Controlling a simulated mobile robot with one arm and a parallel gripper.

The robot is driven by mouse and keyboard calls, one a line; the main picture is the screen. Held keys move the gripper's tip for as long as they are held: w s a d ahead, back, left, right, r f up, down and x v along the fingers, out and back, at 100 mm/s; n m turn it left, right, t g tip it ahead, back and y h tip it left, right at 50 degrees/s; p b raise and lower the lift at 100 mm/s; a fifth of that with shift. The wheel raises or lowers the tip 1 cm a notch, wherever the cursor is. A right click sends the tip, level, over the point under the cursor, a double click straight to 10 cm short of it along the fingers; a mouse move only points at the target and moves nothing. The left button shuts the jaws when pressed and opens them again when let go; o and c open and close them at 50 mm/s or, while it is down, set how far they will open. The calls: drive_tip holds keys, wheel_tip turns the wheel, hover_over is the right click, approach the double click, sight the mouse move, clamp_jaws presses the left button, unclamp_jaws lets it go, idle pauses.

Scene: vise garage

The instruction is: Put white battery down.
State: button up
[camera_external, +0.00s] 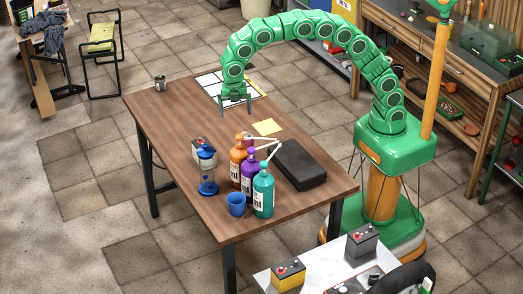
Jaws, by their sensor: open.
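My gripper (236,108) is at the far end of the table, low over a white sheet with a dark grid (209,83). Its fingers point down and stand apart, and I see nothing between them. A small pale battery (197,144) with a red terminal stands on the wooden table (165,121), behind the blue-and-grey device (207,170). It may be the white battery; its lower part is hidden. My gripper is well apart from it, farther back and to the right.
Orange (237,156), purple (249,172) and teal (264,192) pump bottles, a blue mug (236,204) and a black case (299,164) crowd the near half. A small can (160,82) stands far left. A dark battery (361,243) and a yellow one (288,274) sit on the front cart.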

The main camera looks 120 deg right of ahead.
drive_tip(key=s+a+r+m, duration=0.2)
drive_tip(key=s+a, duration=0.1)
drive_tip(key=s, duration=0.5)
drive_tip(key=s+a+r+m, duration=0.2)
drive_tip(key=s+a+m, duration=0.15)
drive_tip(key=s, duration=0.45)
drive_tip(key=s+a+r+m, duration=0.15)
drive_tip(key=s+a, duration=0.25)
drive_tip(key=s, duration=0.4)
drive_tip(key=s+a+f+m, duration=0.1)
drive_tip(key=s+a+m, duration=0.1)
drive_tip(key=s, duration=1)
drive_tip(key=s+a+f+m+g, duration=0.1)
drive_tip(key=s+m, duration=0.3)
drive_tip(key=s, duration=0.8)
drive_tip(key=shift+s+a+f, duration=0.2)
drive_tip(key=shift+a+f, duration=0.5)
